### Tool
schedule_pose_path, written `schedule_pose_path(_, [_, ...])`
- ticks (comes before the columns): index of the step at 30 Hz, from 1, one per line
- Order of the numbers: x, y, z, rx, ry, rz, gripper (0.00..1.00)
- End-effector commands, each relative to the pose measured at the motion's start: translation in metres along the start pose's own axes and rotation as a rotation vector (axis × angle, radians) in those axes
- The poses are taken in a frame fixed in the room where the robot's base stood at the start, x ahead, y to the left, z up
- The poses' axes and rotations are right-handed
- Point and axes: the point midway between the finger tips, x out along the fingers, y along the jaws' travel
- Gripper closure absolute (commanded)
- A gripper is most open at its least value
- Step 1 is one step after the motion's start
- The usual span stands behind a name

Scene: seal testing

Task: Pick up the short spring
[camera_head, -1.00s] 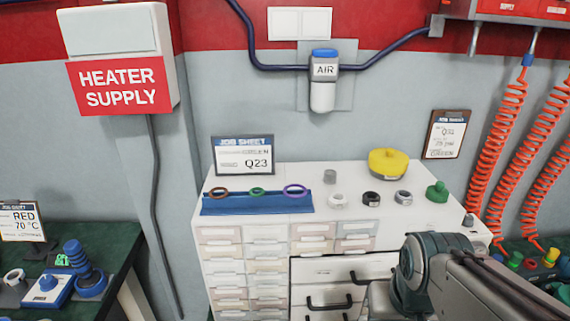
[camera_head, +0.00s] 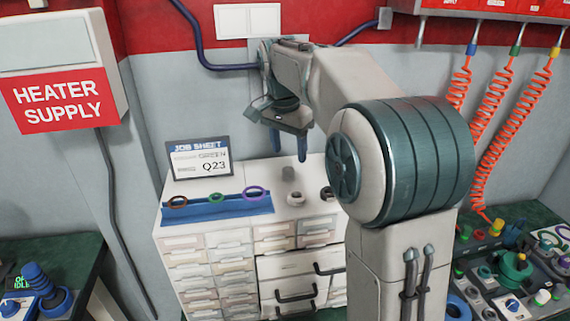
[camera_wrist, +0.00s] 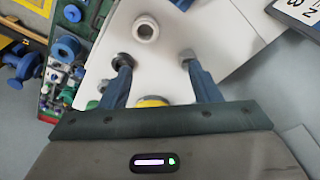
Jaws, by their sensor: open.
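A small grey cylinder (camera_head: 288,174) stands on the white cabinet top behind the white ring; it may be the short spring, but its coils cannot be made out. In the wrist view a small grey thing (camera_wrist: 187,54), seemingly the same cylinder, shows at the tip of the right finger. My gripper (camera_head: 289,150) hangs above and behind the cylinder, fingers pointing down. In the wrist view my gripper (camera_wrist: 156,65) is open with nothing held between its fingers.
A white ring (camera_head: 295,198) and a black ring (camera_head: 327,193) stand near the cylinder. A blue rack (camera_head: 220,209) with coloured rings lies to the left, before a Q23 job sheet (camera_head: 200,158). A yellow part (camera_wrist: 152,101) shows between the fingers. The wall is close behind.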

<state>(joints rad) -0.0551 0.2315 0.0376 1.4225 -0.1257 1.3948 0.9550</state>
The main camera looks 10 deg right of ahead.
Motion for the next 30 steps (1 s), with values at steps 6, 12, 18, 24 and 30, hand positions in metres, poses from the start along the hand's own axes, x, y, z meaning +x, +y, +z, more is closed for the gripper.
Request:
schedule_pose_path(6, [-0.013,-0.045,-0.035,0.221,0.0,0.041,0.43])
schedule_pose_path(12, [-0.013,-0.06,-0.045,0.316,0.002,0.056,0.43])
schedule_pose_path(18, [0.015,-0.058,-0.046,0.329,0.0,0.062,0.43])
schedule_pose_path(24, [0.053,-0.056,-0.046,0.328,0.001,0.06,0.43])
schedule_pose_path(30, [0.071,-0.055,-0.046,0.327,0.003,0.057,0.43])
